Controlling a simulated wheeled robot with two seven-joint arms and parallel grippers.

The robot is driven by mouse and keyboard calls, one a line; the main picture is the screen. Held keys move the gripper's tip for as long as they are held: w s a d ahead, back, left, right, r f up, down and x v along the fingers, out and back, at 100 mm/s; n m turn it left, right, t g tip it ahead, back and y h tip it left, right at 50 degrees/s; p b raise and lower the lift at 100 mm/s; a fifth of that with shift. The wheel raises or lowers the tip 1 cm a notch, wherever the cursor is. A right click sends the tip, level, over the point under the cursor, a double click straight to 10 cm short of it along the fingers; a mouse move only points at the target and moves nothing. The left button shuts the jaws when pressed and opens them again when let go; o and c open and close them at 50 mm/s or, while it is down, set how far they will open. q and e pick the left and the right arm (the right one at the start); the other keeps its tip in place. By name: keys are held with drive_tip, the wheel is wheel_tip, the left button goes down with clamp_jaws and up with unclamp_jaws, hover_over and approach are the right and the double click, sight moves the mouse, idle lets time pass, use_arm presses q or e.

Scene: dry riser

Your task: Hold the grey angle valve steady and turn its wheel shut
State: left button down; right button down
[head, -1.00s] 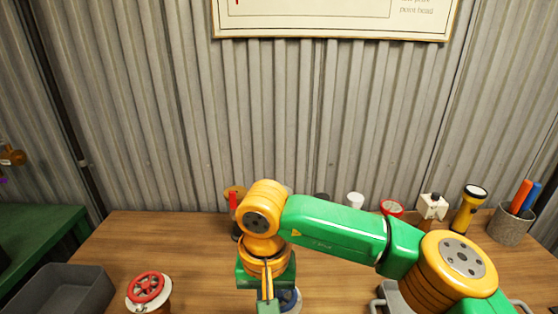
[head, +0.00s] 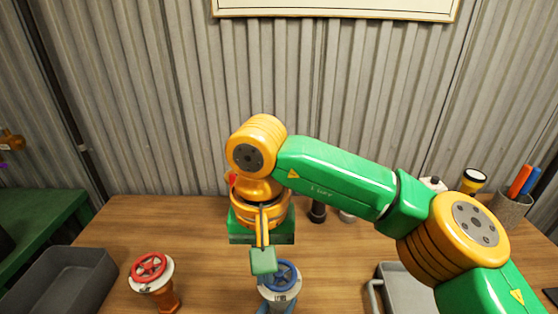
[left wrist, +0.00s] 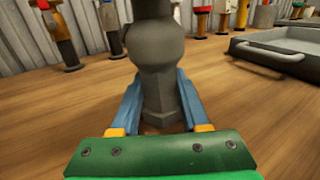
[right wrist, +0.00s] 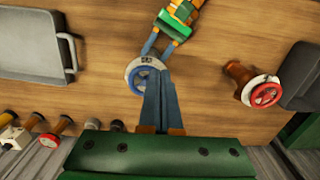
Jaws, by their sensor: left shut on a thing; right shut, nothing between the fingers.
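The grey angle valve (left wrist: 157,65) stands upright on the table in the left wrist view. Its blue wheel (head: 280,274) faces up inside a pale ring and also shows in the right wrist view (right wrist: 145,77). My left gripper (left wrist: 158,112) is shut on the valve's lower grey body, a finger on each side. The left gripper also shows in the right wrist view (right wrist: 148,48). My right gripper (head: 264,262) is shut and empty, pointing down at the wheel. Its fingertips (right wrist: 158,74) overlap the wheel's edge; I cannot tell whether they touch it.
An orange-brown valve with a red wheel (head: 149,267) stands to the left, beside a dark grey bin (head: 62,281). A grey tray (head: 408,287) lies to the right.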

sight(277, 288)
drive_tip(key=f+m, duration=0.2)
drive_tip(key=d+f+m, duration=0.1)
drive_tip(key=f+m, duration=0.3)
drive_tip(key=shift+s+d, duration=0.1)
drive_tip(key=shift+d, duration=0.25)
drive_tip(key=shift+w, duration=0.3)
idle(0.6)
drive_tip(key=shift+a, duration=0.2)
drive_tip(key=shift+w+a, duration=0.4)
drive_tip(key=shift+a, duration=0.25)
drive_tip(key=shift+w+a, duration=0.4)
drive_tip(key=shift+a, duration=0.25)
drive_tip(key=shift+w, duration=0.1)
